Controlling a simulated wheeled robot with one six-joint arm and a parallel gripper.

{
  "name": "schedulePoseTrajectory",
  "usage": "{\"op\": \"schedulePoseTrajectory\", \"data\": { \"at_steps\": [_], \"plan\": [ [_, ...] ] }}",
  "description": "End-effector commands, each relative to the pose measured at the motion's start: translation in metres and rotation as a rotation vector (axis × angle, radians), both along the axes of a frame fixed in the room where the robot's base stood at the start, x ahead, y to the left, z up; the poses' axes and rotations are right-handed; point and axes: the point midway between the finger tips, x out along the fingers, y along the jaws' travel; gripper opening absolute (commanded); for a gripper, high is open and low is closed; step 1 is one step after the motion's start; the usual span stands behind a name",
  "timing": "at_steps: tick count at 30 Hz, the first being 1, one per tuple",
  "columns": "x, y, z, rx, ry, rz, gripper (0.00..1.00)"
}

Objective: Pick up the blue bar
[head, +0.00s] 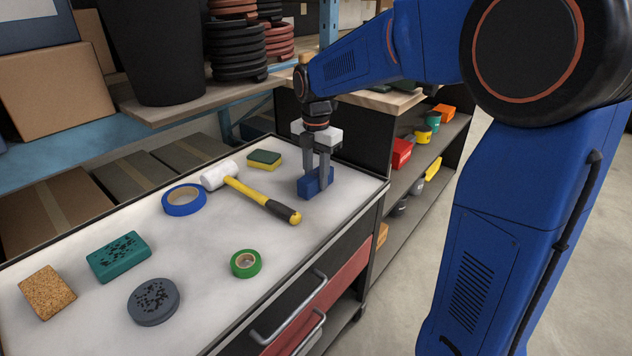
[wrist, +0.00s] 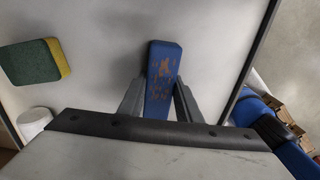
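The blue bar (head: 313,183) is on the white worktop near its far right corner. In the wrist view the bar (wrist: 162,75) shows its top, with orange-brown marks. My gripper (head: 317,176) points down over the bar, one finger on each side. In the wrist view the fingers (wrist: 160,90) straddle the bar very closely. I cannot tell whether both fingers press on it. The bar's near end is partly hidden behind the gripper body in the wrist view.
A yellow-green sponge (head: 264,160) and a hammer (head: 259,198) lie left of the bar. Blue tape (head: 184,200), green tape (head: 245,263), a teal block (head: 118,257), a grey disc (head: 154,302) and a cork block (head: 47,292) lie farther left. The worktop's right edge (head: 372,200) is close.

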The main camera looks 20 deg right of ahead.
Motion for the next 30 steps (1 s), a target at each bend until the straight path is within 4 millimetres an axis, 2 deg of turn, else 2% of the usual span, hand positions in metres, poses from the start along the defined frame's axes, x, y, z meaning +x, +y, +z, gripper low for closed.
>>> {"op": "schedulePoseTrajectory", "data": {
  "at_steps": [7, 11, 24, 30],
  "plan": [
    [0.000, 0.000, 0.001, 0.000, -0.001, 0.000, 0.00],
    [0.000, 0.000, 0.008, 0.000, -0.002, 0.000, 0.00],
    [0.001, 0.000, 0.079, 0.000, -0.004, 0.000, 0.00],
    [0.000, 0.000, 0.098, 0.000, -0.002, 0.000, 0.00]
  ]
}}
